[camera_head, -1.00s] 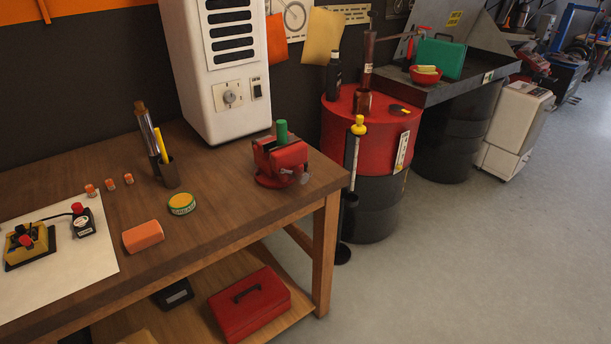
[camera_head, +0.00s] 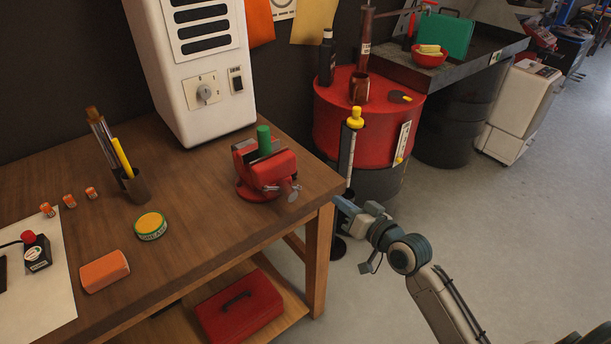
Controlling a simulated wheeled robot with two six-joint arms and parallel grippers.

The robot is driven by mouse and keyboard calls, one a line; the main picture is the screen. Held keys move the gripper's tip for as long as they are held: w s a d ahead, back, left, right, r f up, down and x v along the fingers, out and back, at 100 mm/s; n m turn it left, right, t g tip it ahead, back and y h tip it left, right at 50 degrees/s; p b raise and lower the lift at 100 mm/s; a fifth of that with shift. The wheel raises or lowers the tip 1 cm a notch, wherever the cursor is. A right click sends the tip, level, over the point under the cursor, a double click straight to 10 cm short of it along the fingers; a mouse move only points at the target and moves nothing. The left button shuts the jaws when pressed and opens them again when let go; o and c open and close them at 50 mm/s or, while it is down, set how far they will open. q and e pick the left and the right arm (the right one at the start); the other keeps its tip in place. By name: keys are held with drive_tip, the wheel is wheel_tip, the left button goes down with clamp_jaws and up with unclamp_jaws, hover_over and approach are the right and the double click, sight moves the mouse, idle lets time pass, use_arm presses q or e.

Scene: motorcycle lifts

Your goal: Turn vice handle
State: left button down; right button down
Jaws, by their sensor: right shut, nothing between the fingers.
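A red bench vice (camera_head: 262,170) stands on the right part of the wooden workbench, near its right edge. A green cylinder (camera_head: 264,140) stands upright at the vice's jaws. The vice handle (camera_head: 289,190), a small metal piece, is on the front right side of the vice. My right gripper (camera_head: 340,203) is beside the bench's right edge, to the right of the handle and apart from it. It is shut and holds nothing. My left gripper is not in view.
On the workbench (camera_head: 190,215) are a round green-yellow tin (camera_head: 150,226), an orange block (camera_head: 104,271) and a holder with tools (camera_head: 133,185). A white machine (camera_head: 205,110) stands behind. A red drum (camera_head: 335,115) and a yellow-topped post (camera_head: 353,120) are close behind my right arm.

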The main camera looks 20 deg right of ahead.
sight(287, 191)
drive_tip(key=w+a+r+p, duration=0.3)
drive_tip(key=w+a, duration=0.1)
drive_tip(key=w, duration=0.4)
drive_tip(key=shift+y, duration=0.4)
drive_tip(key=shift+w+a+f, duration=0.2)
drive_tip(key=shift+a+f, duration=0.5)
drive_tip(key=shift+f, duration=0.2)
drive_tip(key=shift+w+a+f, duration=0.2)
drive_tip(key=shift+a+f, duration=0.5)
drive_tip(key=shift+f, duration=0.15)
